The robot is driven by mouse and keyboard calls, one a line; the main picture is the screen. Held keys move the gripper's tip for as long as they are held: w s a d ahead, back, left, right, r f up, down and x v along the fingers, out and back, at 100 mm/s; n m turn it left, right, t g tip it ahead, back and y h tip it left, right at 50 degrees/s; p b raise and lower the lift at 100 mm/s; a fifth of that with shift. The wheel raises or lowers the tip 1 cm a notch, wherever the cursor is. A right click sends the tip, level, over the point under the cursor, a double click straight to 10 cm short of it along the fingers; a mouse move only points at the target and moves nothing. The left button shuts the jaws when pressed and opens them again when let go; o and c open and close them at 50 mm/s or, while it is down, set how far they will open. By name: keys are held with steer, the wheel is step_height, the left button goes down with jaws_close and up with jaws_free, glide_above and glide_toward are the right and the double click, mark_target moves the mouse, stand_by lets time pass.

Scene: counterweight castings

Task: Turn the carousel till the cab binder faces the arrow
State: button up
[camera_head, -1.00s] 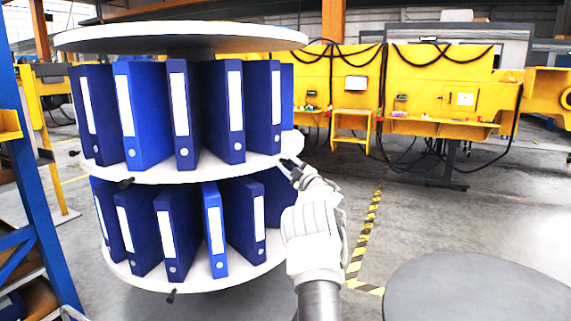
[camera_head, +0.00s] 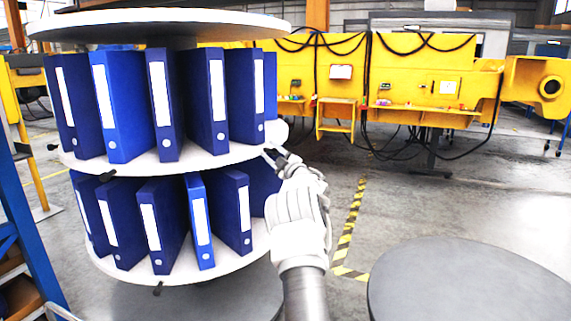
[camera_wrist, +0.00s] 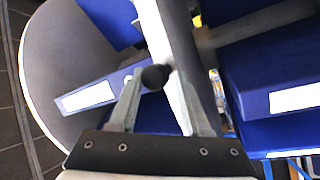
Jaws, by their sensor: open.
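The carousel (camera_head: 160,158) has two tiers of upright blue binders with blank-looking white spine labels. I cannot tell which one is the cab binder, and I make out no arrow. Small black knobs stick out from its shelf edges, one at the front of the upper shelf (camera_head: 106,176) and one on the lower shelf (camera_head: 157,289). My gripper (camera_head: 270,151) is at the right rim of the upper shelf. In the wrist view my gripper (camera_wrist: 157,92) is open, with a black knob (camera_wrist: 155,77) between its fingertips; contact is unclear.
A round grey tabletop (camera_head: 470,280) stands at the front right. Yellow machine frames (camera_head: 435,80) with hanging cables stand behind. A blue rack (camera_head: 30,225) is close on the left. Yellow-black floor tape (camera_head: 347,235) runs across open floor.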

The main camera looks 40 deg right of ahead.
steer(key=d+p+v, duration=0.1)
steer(key=v, duration=1.6)
steer(key=shift+s+a, duration=0.2)
steer(key=shift+a, duration=0.2)
steer(key=shift+r, duration=0.15)
